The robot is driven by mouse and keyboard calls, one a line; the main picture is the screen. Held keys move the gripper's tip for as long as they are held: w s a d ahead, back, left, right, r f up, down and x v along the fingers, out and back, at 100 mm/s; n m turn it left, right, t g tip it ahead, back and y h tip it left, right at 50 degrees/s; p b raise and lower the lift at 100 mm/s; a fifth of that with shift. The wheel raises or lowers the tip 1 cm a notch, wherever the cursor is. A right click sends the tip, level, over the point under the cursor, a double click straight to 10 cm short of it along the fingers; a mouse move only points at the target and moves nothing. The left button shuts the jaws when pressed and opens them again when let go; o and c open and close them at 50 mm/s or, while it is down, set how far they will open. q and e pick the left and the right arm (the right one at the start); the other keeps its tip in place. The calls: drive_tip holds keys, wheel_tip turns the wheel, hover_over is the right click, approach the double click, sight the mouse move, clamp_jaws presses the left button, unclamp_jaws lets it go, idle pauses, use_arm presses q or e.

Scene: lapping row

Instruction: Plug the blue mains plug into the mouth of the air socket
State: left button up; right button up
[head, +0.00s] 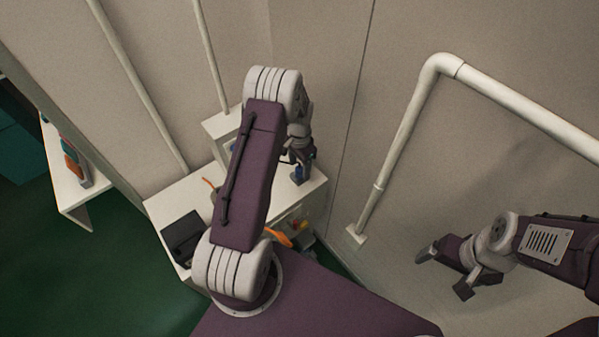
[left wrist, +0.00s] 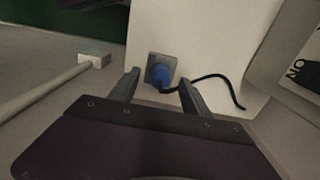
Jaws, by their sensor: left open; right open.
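A blue plug (left wrist: 161,79) shows in the left wrist view against a grey square socket block (left wrist: 152,58) on a white surface. A black cable runs from it to the right. I cannot tell whether the plug is seated in the block or only in front of it. In the head view the blue piece (head: 298,173) is at the right corner of the white bench, partly hidden by my gripper. My left gripper (left wrist: 158,77) is open, its fingers on either side of the plug with gaps visible. My right gripper (head: 444,272) is open and empty, far right of the bench.
A dark box (head: 183,236) stands at the white bench's left end (head: 163,207). Orange and yellow items show below the bench top. A pale pipe (head: 402,140) runs along the wall at right. A white shelf (head: 56,160) with coloured items is at far left.

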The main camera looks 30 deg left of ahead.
use_arm(q)
wheel_tip(320, 180, down, 3)
drive_tip(key=shift+r, duration=0.2)
clamp_jaws()
drive_tip(key=shift+r, duration=0.1)
drive_tip(key=shift+w+r, duration=0.1)
drive_tip(key=shift+r, duration=0.25)
drive_tip(key=r, duration=0.2)
drive_tip(key=s+d+r, duration=0.1)
drive_tip(key=r, duration=0.1)
drive_tip(key=s+d+r, duration=0.6)
drive_tip(key=s+d, duration=0.1)
drive_tip(key=shift+s, duration=0.3)
